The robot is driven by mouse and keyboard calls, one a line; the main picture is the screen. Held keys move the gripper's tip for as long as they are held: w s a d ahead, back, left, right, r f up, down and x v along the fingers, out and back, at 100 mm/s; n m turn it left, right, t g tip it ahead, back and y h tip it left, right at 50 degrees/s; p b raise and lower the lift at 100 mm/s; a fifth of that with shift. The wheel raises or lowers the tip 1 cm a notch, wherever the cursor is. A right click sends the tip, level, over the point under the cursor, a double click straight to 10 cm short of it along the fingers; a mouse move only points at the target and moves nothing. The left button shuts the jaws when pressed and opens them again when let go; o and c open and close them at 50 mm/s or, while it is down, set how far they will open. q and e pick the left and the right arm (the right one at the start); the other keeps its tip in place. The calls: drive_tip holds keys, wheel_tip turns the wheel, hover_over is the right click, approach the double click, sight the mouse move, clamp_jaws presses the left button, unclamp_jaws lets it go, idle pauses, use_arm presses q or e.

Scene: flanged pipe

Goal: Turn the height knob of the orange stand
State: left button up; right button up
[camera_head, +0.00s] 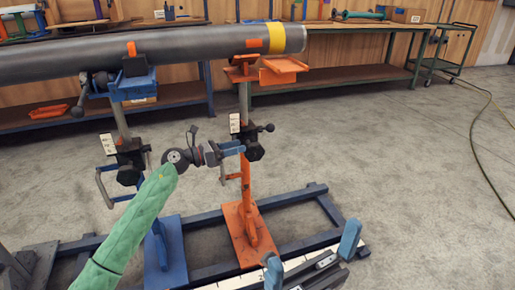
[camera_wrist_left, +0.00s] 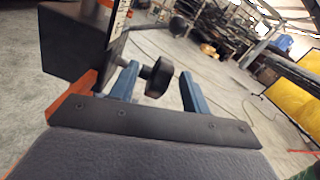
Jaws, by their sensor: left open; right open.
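A round black knob (camera_head: 268,128) sticks out right of the block. My left gripper (camera_head: 237,163) is open at the left of the post, its blue fingers close to the block. In the left wrist view, a black knob (camera_wrist_left: 160,76) shows between the two blue fingers (camera_wrist_left: 192,94), with gaps at both sides; whether it lies between them in depth I cannot tell. My right gripper (camera_head: 312,255) is open and empty at the bottom, away from the stand.
A large grey pipe (camera_head: 170,46) with a yellow band lies across the tops of the orange stand and the blue stand (camera_head: 165,250). A dark blue floor frame (camera_head: 300,232) runs around the stand bases. Workbenches line the back wall.

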sight(258, 146)
use_arm(q)
drive_tip(key=shift+w+d+f+m+g+b, duration=0.15)
drive_tip(key=shift+w+d+m+b, duration=0.3)
drive_tip(key=shift+d, duration=0.85)
drive_tip(key=shift+w+d+f+m+g+b, duration=0.15)
drive_tip(key=shift+d+m, duration=0.45)
drive_tip(key=shift+d, duration=0.65)
drive_tip(key=shift+w+d+f+m+g+b, duration=0.1)
drive_tip(key=shift+w+d+m+g+b, duration=0.3)
drive_tip(key=shift+d, duration=0.9)
drive_tip(key=shift+s, duration=0.2)
drive_tip(key=c, duration=1)
